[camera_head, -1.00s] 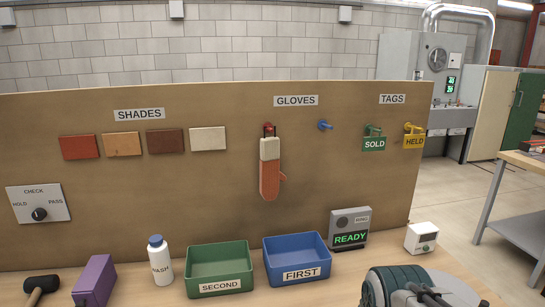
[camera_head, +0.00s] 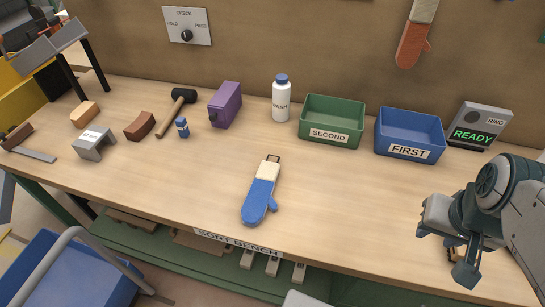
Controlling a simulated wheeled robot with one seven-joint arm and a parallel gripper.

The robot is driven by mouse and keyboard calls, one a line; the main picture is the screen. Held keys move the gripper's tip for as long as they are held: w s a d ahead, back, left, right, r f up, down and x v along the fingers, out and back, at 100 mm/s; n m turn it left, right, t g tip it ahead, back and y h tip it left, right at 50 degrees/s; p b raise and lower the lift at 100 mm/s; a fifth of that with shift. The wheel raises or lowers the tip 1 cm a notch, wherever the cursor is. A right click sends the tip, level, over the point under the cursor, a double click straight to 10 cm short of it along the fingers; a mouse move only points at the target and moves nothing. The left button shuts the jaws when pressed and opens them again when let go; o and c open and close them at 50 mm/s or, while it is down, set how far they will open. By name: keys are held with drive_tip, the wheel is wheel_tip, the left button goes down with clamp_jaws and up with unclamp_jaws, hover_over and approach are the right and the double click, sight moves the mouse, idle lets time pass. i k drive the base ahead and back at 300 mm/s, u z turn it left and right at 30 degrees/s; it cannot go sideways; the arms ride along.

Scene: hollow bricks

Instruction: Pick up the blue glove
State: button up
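The blue glove (camera_head: 260,194) lies flat on the wooden bench, a mitt with a cream cuff and a dark loop at its far end. Its fingers point toward the bench's front edge, above the "SORT BENCH" label. My gripper (camera_head: 458,263) is at the right, over the bench's front right part, well apart from the glove. Its fingers are partly hidden by its own body, so its opening does not show clearly. A red glove (camera_head: 412,44) with a cream cuff hangs on the board at the upper right.
A green bin (camera_head: 332,121) marked "SECOND" and a blue bin (camera_head: 409,133) marked "FIRST" stand behind the glove. A white bottle (camera_head: 281,98), purple block (camera_head: 225,105), mallet (camera_head: 176,112) and small blocks are farther left. The bench around the glove is clear.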

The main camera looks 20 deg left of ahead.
sight(259, 196)
drive_tip(key=k, duration=0.35)
drive_tip(key=u, duration=3.5)
drive_tip(key=i, duration=1.2)
drive_tip(key=z, duration=2.7)
